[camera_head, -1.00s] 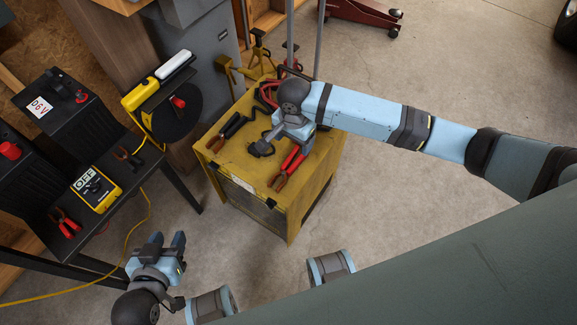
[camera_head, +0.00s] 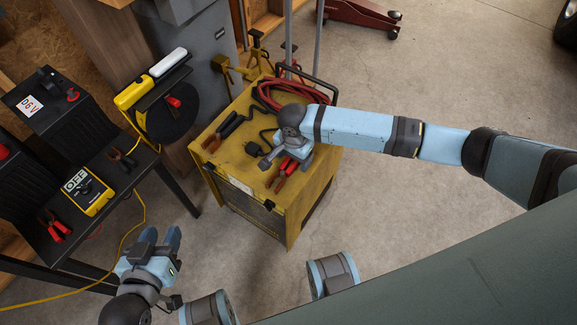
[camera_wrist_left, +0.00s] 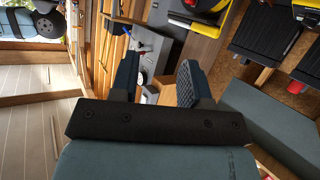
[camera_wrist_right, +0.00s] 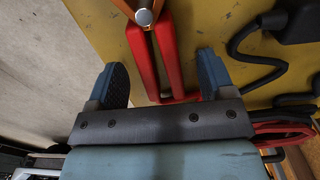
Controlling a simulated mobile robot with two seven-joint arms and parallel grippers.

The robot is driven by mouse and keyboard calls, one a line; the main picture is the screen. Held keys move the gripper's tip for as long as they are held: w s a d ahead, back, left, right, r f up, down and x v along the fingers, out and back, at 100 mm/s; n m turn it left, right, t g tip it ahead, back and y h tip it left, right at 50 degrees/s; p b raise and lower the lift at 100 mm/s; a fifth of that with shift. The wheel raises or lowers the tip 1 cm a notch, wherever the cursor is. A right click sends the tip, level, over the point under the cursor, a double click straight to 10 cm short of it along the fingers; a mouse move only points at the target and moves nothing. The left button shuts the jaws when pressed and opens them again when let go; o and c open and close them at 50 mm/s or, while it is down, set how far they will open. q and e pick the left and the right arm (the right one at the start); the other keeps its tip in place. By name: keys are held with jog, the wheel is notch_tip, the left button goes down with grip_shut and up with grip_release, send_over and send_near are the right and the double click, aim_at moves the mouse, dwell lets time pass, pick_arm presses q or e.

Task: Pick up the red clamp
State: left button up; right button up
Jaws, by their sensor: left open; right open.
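The red clamp (camera_head: 284,177) lies on top of the yellow cart (camera_head: 312,188), with red handles and copper-coloured jaws. My right gripper (camera_head: 287,158) is over its handles and partly hides them in the head view. In the right wrist view the clamp's red handles (camera_wrist_right: 166,45) run between the two open fingers; I cannot tell if the fingers touch it. My left gripper (camera_head: 160,237) is open and empty in front of the cart, to its lower left. Its open fingers also show in the left wrist view (camera_wrist_left: 156,78).
A black-handled clamp (camera_head: 224,131), a black plug (camera_head: 252,148) and coiled red cable (camera_head: 300,88) share the cart top. A black table (camera_head: 104,232) at left holds a yellow multimeter (camera_head: 88,190) and another red clamp (camera_head: 57,228).

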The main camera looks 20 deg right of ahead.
jog(key=c, duration=1.1)
jog(key=shift+r, duration=0.1)
jog(key=shift+c, duration=0.2)
